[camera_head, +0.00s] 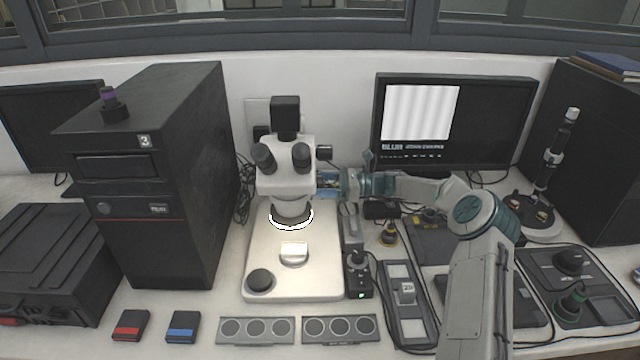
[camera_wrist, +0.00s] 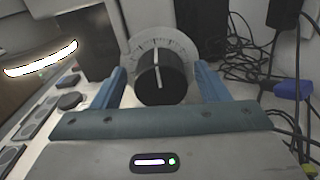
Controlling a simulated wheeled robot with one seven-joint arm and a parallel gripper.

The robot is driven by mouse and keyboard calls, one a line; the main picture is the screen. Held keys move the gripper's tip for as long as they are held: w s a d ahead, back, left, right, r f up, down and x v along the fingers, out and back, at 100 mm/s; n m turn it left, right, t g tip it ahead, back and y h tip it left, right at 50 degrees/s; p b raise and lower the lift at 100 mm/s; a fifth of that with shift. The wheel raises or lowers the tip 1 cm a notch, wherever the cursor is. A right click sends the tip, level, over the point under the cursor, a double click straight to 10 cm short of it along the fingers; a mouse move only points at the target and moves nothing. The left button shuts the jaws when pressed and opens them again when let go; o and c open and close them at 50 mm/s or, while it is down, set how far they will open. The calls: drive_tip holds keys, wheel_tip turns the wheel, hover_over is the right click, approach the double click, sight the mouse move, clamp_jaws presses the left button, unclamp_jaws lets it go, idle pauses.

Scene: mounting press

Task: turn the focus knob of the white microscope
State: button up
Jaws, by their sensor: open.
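The white microscope (camera_head: 290,175) stands on its pale base near the middle of the bench, its ring light lit. A black focus knob (camera_wrist: 161,78) with a white pointer line and a graduated dial (camera_wrist: 155,44) behind it shows in the wrist view. My gripper (camera_wrist: 160,85) is open, with one blue finger on each side of the knob. A gap shows between the knob and each finger. In the head view my gripper (camera_head: 328,186) is at the right side of the microscope, and the arm hides the knob there.
A black computer tower (camera_head: 150,180) stands left of the microscope. A small black control box (camera_head: 357,275) and a grey panel (camera_head: 408,300) stand to its right. A monitor (camera_head: 455,120) is behind my arm. Loose black cables (camera_wrist: 250,55) hang beside the knob.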

drive_tip(key=c, duration=1)
drive_tip(key=shift+f+n+b, duration=0.1)
drive_tip(key=shift+n+b, duration=0.2)
drive_tip(key=shift+b, duration=0.1)
drive_tip(key=shift+f+n+b, duration=0.1)
drive_tip(key=shift+n+b, duration=0.8)
drive_tip(key=shift+b, duration=0.05)
drive_tip(key=n+b, duration=0.4)
drive_tip(key=shift+n, duration=0.3)
drive_tip(key=n+b, duration=0.5)
drive_tip(key=n, duration=0.1)
drive_tip(key=shift+n+b, duration=1.1)
drive_tip(key=shift+n, duration=0.1)
